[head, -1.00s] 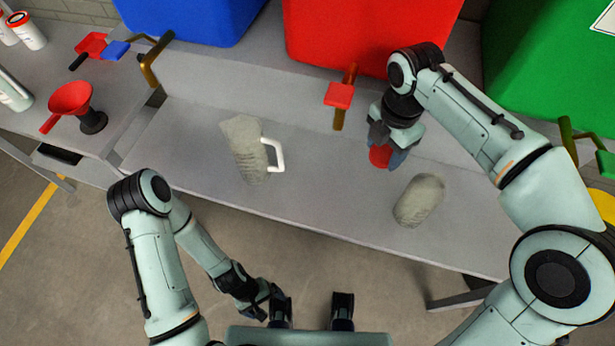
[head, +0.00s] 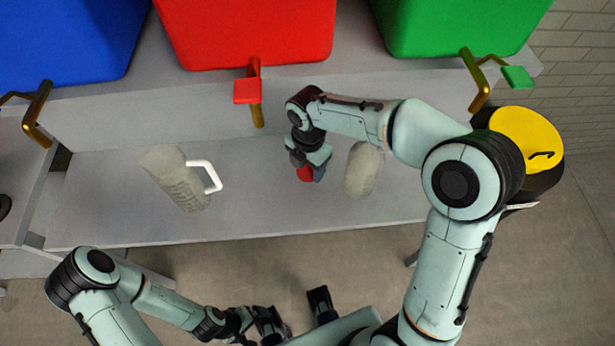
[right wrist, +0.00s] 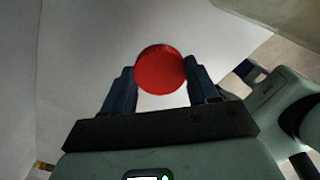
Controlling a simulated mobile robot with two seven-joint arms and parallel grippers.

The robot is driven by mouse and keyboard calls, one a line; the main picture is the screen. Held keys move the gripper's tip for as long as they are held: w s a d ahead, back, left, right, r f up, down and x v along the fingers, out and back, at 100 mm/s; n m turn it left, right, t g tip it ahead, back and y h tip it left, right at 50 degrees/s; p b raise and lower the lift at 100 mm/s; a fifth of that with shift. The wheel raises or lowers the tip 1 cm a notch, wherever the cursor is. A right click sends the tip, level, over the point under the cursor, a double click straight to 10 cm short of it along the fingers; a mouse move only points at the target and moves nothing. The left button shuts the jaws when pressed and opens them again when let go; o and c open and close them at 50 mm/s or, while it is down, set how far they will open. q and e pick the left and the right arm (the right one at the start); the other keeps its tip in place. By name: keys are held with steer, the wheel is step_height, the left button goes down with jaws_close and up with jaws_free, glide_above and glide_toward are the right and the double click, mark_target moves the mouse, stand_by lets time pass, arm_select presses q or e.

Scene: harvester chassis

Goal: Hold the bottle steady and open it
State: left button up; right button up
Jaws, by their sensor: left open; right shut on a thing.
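My right gripper (head: 308,172) is over the grey bench, shut on a round red object (head: 306,174). In the right wrist view, it shows as a flat red disc (right wrist: 161,70) like a cap between the fingers. I cannot see a bottle body under it. A pale, rounded, bottle-like object (head: 364,170) lies on the bench just right of the gripper, apart from the red object. My left gripper (head: 240,322) is low in front of the bench, open and empty, far from these things. Its fingers are small and dark in the picture.
A pale jug with a white handle (head: 178,180) is on the bench (head: 120,215) to the left. Blue (head: 65,40), red (head: 245,30) and green (head: 455,25) bins stand behind. A yellow-topped drum (head: 527,138) is at the right. The bench is clear between jug and right gripper.

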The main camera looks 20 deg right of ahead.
mark_target(308, 178)
step_height(308, 178, down, 6)
steer(key=shift+r+b, duration=0.1)
steer(key=shift+b, duration=0.25)
steer(key=shift+f, duration=0.25)
steer(key=o, duration=1.2)
steer(key=shift+r, duration=0.1)
steer(key=shift+c, duration=0.2)
step_height(308, 178, up, 12)
steer(key=shift+r+p, duration=0.2)
steer(key=shift+p, duration=0.65)
